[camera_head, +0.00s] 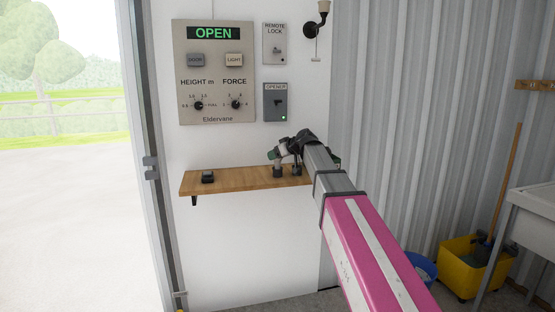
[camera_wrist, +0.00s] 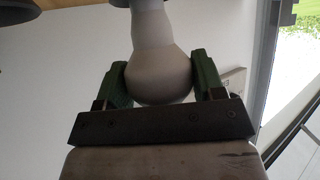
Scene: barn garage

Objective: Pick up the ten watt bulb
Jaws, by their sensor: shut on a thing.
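A pale bulb (camera_wrist: 160,65) fills the middle of the wrist view, its round glass between the two green fingers of my gripper (camera_wrist: 162,80). My gripper is shut on it. No wattage marking is readable on the bulb. In the head view my gripper (camera_head: 281,153) is over the right part of the wooden shelf (camera_head: 240,181), and the bulb shows only as a small pale patch there. A dark cylindrical holder (camera_head: 278,171) stands on the shelf just below it. I cannot tell whether the bulb's lower end still touches this holder.
A second dark holder (camera_head: 297,170) stands to the right, partly behind my arm. A small black block (camera_head: 208,177) sits at the shelf's left. A control panel (camera_head: 214,72) reading OPEN and an opener box (camera_head: 275,102) hang above. A yellow bucket (camera_head: 465,268) stands at the right.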

